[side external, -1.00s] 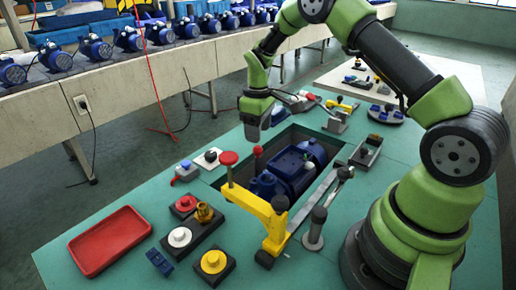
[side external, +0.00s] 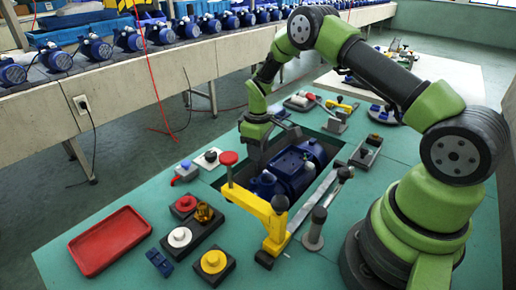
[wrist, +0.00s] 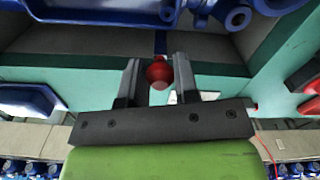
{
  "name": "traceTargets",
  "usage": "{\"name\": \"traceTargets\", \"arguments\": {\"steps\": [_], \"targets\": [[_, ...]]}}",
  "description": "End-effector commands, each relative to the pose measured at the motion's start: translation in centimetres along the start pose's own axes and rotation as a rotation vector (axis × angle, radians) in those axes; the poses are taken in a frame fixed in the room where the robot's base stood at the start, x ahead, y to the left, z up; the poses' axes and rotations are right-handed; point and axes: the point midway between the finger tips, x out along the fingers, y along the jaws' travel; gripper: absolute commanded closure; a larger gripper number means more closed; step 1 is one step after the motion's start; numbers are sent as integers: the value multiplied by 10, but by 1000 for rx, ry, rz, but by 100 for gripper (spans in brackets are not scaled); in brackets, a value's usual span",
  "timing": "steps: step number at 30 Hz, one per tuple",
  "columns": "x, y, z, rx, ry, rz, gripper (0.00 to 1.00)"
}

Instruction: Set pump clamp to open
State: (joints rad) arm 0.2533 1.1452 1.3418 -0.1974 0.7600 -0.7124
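The blue pump (side external: 300,168) sits in a recess in the green table. A red ball knob (wrist: 159,72), which looks like the clamp handle's end, shows between my fingers in the wrist view. My gripper (side external: 255,158) points down there. In the wrist view my gripper (wrist: 156,68) is open, one finger on each side of the knob, with a gap at least on the left.
A yellow arm with a red cap (side external: 229,158) stands close in front of my gripper. A red tray (side external: 108,240) and several button blocks (side external: 180,237) are at left.

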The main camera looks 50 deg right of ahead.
Motion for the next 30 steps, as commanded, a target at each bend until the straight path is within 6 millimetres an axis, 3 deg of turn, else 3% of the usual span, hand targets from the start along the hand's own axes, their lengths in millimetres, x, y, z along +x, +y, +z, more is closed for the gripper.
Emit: {"name": "traceTargets", "arguments": {"steps": [5,15,26,27,30], "targets": [[0,1,-4,-1,1,1,100],[0,8,-30,-2,1,2,100],[-1,10,-35,-3,8,5,100],[-1,10,-35,-3,9,5,69],[-1,10,-34,-2,7,4,46]]}}
